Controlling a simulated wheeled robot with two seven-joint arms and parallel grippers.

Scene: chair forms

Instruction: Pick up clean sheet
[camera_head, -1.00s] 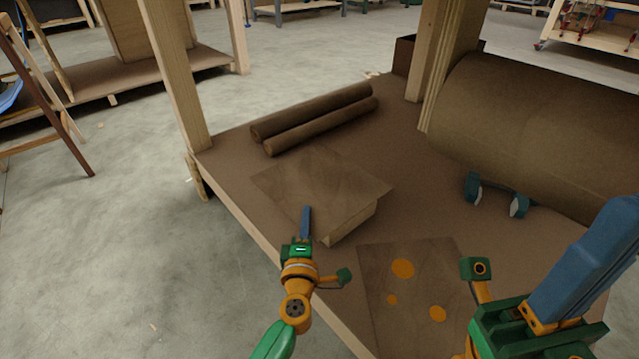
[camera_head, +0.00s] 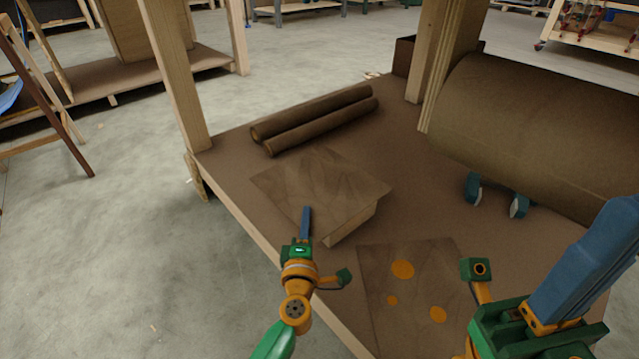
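A plain brown sheet (camera_head: 310,185) lies on top of a low stack or box near the middle of the table, with no orange marks on it. A second brown sheet (camera_head: 408,300) with several orange spots lies flat in front of it. My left gripper (camera_head: 306,222) is at the near edge of the plain sheet; its blue finger shows edge-on, so I cannot tell its opening or whether it touches. My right gripper (camera_head: 590,270) is at the lower right, right of the spotted sheet; its blue part is large and its tips are not clear.
Two brown rolls (camera_head: 315,118) lie at the table's back left. A large brown roll (camera_head: 545,135) rests at the right above small dark supports (camera_head: 518,205). Wooden posts (camera_head: 175,75) rise from the table (camera_head: 235,175). Bare table lies between the sheets and the large roll.

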